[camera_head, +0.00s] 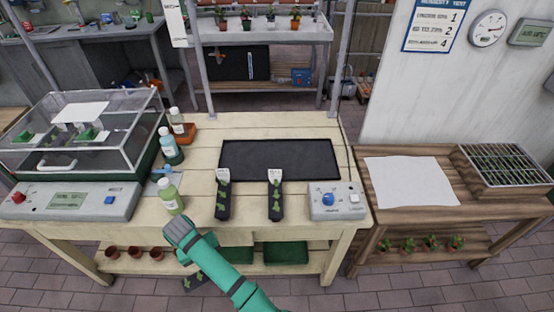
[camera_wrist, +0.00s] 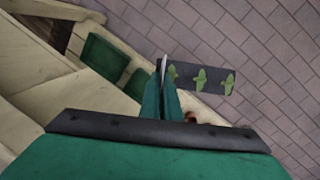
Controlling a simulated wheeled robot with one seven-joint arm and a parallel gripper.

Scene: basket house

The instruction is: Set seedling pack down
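My gripper (camera_wrist: 165,75) is shut on the white tag end of a black seedling pack (camera_wrist: 205,78) with green seedlings in a row. In the wrist view the pack sticks out to the right of the fingertips, above the brick floor and beside the bench. Two similar packs with white tags, a left one (camera_head: 223,205) and a right one (camera_head: 275,205), lie on the bench before a black tray (camera_head: 300,160).
The pale wooden bench (camera_head: 205,145) also holds a clear-lidded propagator (camera_head: 120,125), several bottles and a control box (camera_head: 337,201) with a blue knob. A lower shelf carries small pots and green trays (camera_head: 285,253). A side table at right holds white paper (camera_head: 410,182) and a seedling crate (camera_head: 505,170).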

